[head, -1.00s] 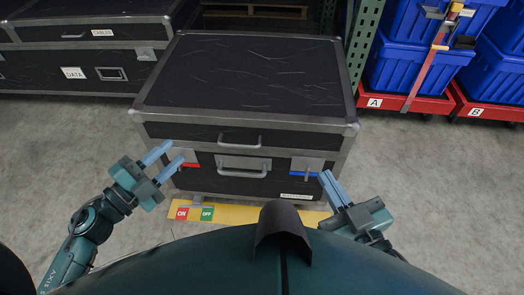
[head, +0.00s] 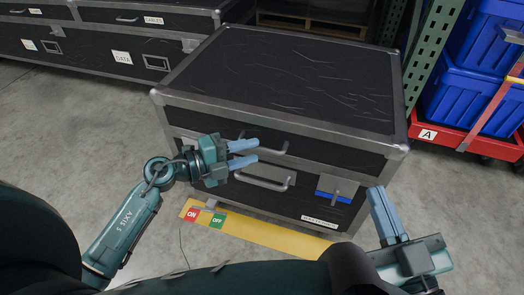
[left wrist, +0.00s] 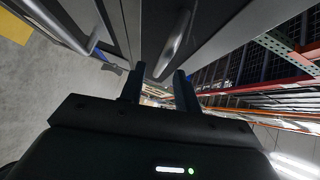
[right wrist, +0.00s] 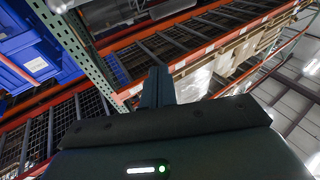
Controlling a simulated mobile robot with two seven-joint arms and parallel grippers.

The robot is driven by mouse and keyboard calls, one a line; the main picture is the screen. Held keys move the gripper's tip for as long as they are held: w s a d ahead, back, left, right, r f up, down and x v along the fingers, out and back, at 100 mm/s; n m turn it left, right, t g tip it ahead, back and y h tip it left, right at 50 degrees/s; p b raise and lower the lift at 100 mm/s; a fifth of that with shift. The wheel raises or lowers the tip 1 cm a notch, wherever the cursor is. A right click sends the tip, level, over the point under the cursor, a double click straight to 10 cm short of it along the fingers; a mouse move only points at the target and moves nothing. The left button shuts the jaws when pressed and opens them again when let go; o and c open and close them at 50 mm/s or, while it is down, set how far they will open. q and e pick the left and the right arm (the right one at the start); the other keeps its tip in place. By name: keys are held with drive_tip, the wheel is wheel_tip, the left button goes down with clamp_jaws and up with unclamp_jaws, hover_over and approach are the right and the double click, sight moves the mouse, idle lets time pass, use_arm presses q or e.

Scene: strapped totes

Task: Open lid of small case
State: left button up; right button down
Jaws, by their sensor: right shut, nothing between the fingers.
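The small case (head: 285,80) is black with grey metal edges, and its lid is closed. The lid handle (head: 283,150) is on the upper front, above a lower front handle (head: 262,184). A latch with a blue strip (head: 335,192) is at the front right; the front left latch is hidden behind my left gripper. My left gripper (head: 257,152) is open at the lid handle. In the left wrist view, a handle (left wrist: 174,45) lies just ahead of the gap between its fingers (left wrist: 158,88). My right gripper (head: 383,205) is shut and empty, right of the case's front; its fingers (right wrist: 158,85) are together.
Blue totes (head: 462,102) on a red base (head: 450,138) labelled A and a green post (head: 428,55) stand at right. A yellow strip (head: 255,230) with ON and OFF labels lies before the case.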

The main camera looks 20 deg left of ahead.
sight(262, 149)
use_arm(q)
drive_tip(key=shift+b+x, duration=0.35)
drive_tip(key=shift+x, duration=1.65)
drive_tip(key=shift+c, duration=0.3)
clamp_jaws()
